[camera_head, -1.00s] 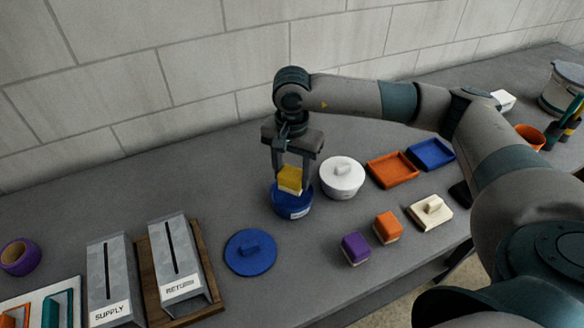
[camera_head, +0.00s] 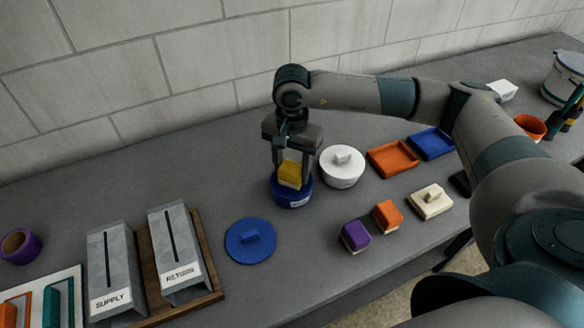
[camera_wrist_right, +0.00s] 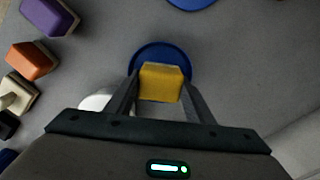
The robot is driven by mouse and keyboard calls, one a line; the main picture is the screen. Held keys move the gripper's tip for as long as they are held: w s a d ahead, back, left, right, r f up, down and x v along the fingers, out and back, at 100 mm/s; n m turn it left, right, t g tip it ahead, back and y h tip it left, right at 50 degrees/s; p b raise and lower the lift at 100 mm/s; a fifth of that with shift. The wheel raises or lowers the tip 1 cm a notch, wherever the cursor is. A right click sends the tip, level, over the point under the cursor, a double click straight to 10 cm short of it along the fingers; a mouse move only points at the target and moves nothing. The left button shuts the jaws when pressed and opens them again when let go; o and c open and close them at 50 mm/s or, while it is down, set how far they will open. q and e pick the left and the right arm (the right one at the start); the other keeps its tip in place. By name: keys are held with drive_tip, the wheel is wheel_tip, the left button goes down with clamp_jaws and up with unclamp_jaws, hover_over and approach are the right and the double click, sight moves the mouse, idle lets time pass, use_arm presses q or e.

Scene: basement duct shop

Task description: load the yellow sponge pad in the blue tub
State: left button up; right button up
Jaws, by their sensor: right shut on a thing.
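The yellow sponge pad (camera_head: 290,174) is between the fingers of my right gripper (camera_head: 291,178), which is shut on it. It also shows in the wrist view (camera_wrist_right: 161,82). The blue tub (camera_head: 292,193) stands open right below the pad. In the wrist view the tub's rim (camera_wrist_right: 146,52) shows around and behind the pad. The pad is at the tub's mouth; how deep it sits is hard to tell. My left gripper is not in view.
A white lidded tub (camera_head: 342,167) stands close to the right of the blue tub. Orange (camera_head: 393,158) and blue (camera_head: 431,143) trays lie farther right.

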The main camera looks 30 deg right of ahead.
sight(291, 171)
drive_tip(key=shift+f+b, duration=0.45)
drive_tip(key=shift+b, duration=0.1)
idle(0.7)
drive_tip(key=shift+s+f+b, duration=0.1)
drive_tip(key=shift+f+b, duration=0.05)
drive_tip(key=shift+b, duration=0.4)
idle(2.8)
drive_tip(key=shift+r+p, duration=0.85)
drive_tip(key=shift+r, duration=2.75)
drive_tip(key=shift+s+a+f+n, duration=0.2)
drive_tip(key=shift+s+a+n, duration=0.15)
drive_tip(key=shift+n, duration=0.25)
drive_tip(key=s+a+f+n+b, duration=0.1)
drive_tip(key=s+a+n+b, duration=0.1)
drive_tip(key=s+a+n, duration=0.3)
drive_tip(key=shift+s+f+n, duration=0.2)
drive_tip(key=shift+s+n, duration=1)
drive_tip(key=shift+n, duration=1)
